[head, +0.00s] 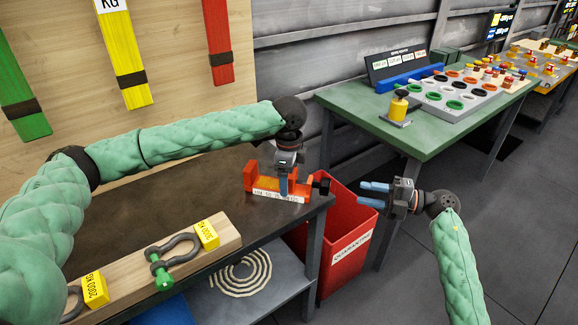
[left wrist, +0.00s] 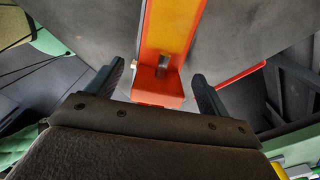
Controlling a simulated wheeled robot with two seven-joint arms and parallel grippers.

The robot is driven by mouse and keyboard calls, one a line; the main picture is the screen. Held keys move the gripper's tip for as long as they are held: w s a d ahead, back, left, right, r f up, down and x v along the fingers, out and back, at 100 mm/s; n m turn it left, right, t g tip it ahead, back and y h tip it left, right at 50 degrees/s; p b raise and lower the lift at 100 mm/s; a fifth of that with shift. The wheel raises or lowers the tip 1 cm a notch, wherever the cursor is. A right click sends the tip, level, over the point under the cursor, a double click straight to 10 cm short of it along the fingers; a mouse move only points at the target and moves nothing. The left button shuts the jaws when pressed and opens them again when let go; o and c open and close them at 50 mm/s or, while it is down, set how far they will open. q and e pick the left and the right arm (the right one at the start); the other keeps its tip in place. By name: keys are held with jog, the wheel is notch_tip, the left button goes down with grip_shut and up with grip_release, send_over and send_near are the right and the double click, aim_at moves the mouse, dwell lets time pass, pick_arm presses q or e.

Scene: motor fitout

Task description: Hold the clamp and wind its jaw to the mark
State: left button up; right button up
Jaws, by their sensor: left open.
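The orange-red clamp (head: 250,178) lies near the right end of the dark bench in the head view, with a white scale strip on its front and a black knob (head: 323,180) at its right end. My left gripper (head: 287,187) points down at the clamp's middle, covering part of it. In the left wrist view the clamp (left wrist: 165,35) runs between the two spread fingers, with a gap on each side. The mark is too small to read. My right gripper (head: 368,195) is open and empty, right of the clamp beyond the bench edge, fingers pointing left.
A red bin (head: 345,262) stands on the floor between the bench (head: 190,175) and the right gripper. A wooden beam (head: 190,262) with shackles and yellow tags lies along the bench's front. A green table (head: 440,135) with a parts tray stands back right.

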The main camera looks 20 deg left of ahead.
pick_arm(q)
jog(key=shift+f, duration=1.4)
jog(key=c, duration=1.7)
jog(key=o, duration=1.1)
jog(key=c, duration=0.6)
jog(key=shift+o, duration=0.2)
